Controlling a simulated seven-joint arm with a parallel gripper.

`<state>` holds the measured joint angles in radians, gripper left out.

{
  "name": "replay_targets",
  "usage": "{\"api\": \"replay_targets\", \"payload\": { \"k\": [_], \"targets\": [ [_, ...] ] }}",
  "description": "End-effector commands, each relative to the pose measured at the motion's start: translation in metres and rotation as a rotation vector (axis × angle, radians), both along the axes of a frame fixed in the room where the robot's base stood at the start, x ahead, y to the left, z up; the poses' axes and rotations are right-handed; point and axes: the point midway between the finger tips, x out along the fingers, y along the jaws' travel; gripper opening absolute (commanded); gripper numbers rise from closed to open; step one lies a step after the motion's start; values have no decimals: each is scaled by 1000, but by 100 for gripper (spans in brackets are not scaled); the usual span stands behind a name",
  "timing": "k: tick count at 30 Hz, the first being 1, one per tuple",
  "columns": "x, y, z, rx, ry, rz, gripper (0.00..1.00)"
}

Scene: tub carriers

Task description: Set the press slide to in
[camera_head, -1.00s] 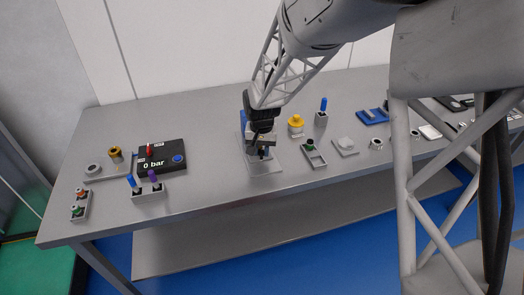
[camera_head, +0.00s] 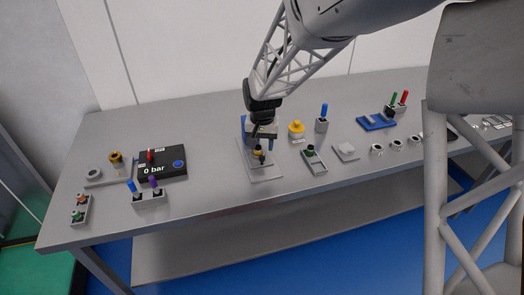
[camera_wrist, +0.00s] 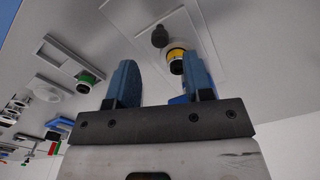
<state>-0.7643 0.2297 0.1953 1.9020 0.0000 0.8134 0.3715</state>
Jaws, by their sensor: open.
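The press stands on a pale base plate (camera_head: 268,173) near the middle of the table. A blue upright (camera_head: 244,127), a yellow-ringed part (camera_head: 258,152) and a small dark knob show there; I cannot tell which piece is the slide or its setting. In the wrist view the knob (camera_wrist: 159,37) and yellow-ringed part (camera_wrist: 175,58) lie beyond my fingers, the latter near the right one. My gripper (camera_wrist: 160,78) is open with two blue fingers and nothing between them. In the head view my gripper (camera_head: 261,129) is over the press, partly hiding it.
A black box (camera_head: 162,164) reading 0 bar and a two-lever block (camera_head: 150,197) stand left. A yellow button (camera_head: 296,130), a blue-handled lever (camera_head: 322,118) and a green-topped part in a grey frame (camera_head: 313,159) stand close right. The table's front strip is clear.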

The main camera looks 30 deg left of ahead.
Motion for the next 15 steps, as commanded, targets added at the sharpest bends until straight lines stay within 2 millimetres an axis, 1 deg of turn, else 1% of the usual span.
{"api": "replay_targets", "payload": {
  "k": [1, 6, 10, 15],
  "targets": [
    [0, 0, 7, 0, -1, 0, 47],
    [0, 0, 22, 0, -1, 0, 47],
    [0, 0, 26, 0, 1, 0, 47],
    [0, 0, 27, 0, 1, 0, 47]
  ]
}}
